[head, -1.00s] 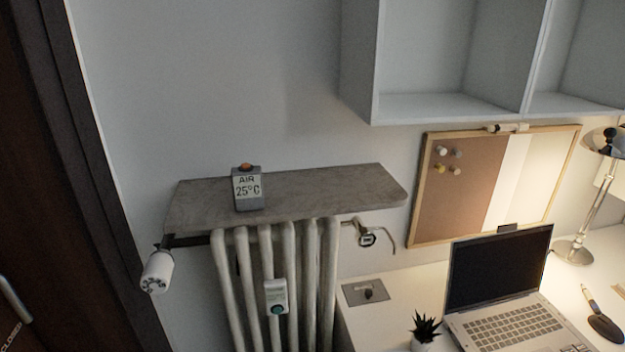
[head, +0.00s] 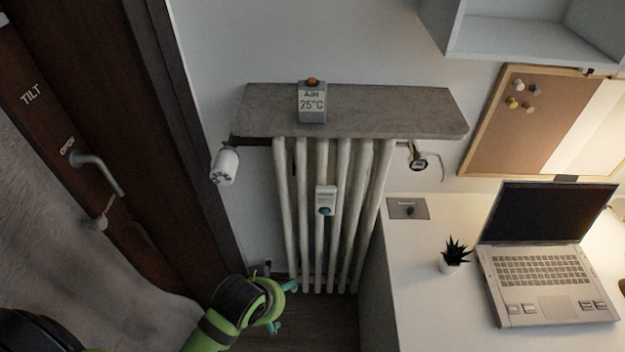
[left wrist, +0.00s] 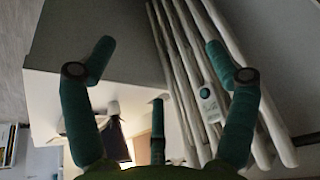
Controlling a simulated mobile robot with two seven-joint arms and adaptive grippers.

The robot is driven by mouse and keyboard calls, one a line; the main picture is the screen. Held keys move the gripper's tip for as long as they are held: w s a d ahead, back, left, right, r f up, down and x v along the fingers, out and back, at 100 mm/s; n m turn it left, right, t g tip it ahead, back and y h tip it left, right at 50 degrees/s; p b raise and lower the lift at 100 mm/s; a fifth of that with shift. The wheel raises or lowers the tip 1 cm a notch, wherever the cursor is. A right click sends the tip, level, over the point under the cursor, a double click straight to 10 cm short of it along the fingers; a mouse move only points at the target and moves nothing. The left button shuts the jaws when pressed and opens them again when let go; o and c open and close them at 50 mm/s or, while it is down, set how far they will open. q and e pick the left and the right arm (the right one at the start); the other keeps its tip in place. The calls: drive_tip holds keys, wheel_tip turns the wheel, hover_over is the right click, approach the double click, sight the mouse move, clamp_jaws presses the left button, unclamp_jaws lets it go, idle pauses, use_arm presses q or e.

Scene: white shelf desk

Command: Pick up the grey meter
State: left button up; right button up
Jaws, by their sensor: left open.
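The grey meter (head: 312,103) is a small upright box with an orange top and a label reading "AIR 25°C". It stands on the grey stone shelf (head: 390,112) above the radiator. My left gripper (head: 283,306) is low in the head view, near the floor at the radiator's foot, well below the meter. In the left wrist view its teal fingers (left wrist: 160,48) are spread open with nothing between them. The meter does not show in the left wrist view. My right gripper is in neither view.
The white radiator (head: 343,215) carries a small white device with a teal knob (head: 326,200). A white valve (head: 224,166) sticks out at left. The brown door (head: 110,130) is on the left. At right, the white desk (head: 415,265) holds a plant and a laptop (head: 545,265).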

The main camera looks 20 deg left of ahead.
use_arm(q)
drive_tip(key=w+d+r+n+t+y, duration=0.1)
drive_tip(key=w+r+t, duration=0.2)
drive_tip(key=w+r, duration=0.65)
drive_tip(key=w+d+r+n+t, duration=0.1)
drive_tip(key=w+r+t, duration=0.2)
drive_tip(key=w+r, duration=0.7)
drive_tip(key=n+t+y, duration=0.2)
drive_tip(key=n+y, duration=0.1)
approach(312, 96)
drive_tip(key=w+f, duration=0.1)
drive_tip(key=p+x, duration=0.1)
drive_tip(key=x, duration=0.1)
drive_tip(key=p+x, duration=0.4)
drive_tip(key=x, duration=0.1)
drive_tip(key=shift+w+a+r, duration=0.15)
drive_tip(key=shift+a+r, duration=0.1)
drive_tip(key=shift+r, duration=0.15)
drive_tip(key=shift+w+f, duration=0.2)
drive_tip(key=c, duration=1.7)
drive_tip(key=shift+c, duration=0.2)
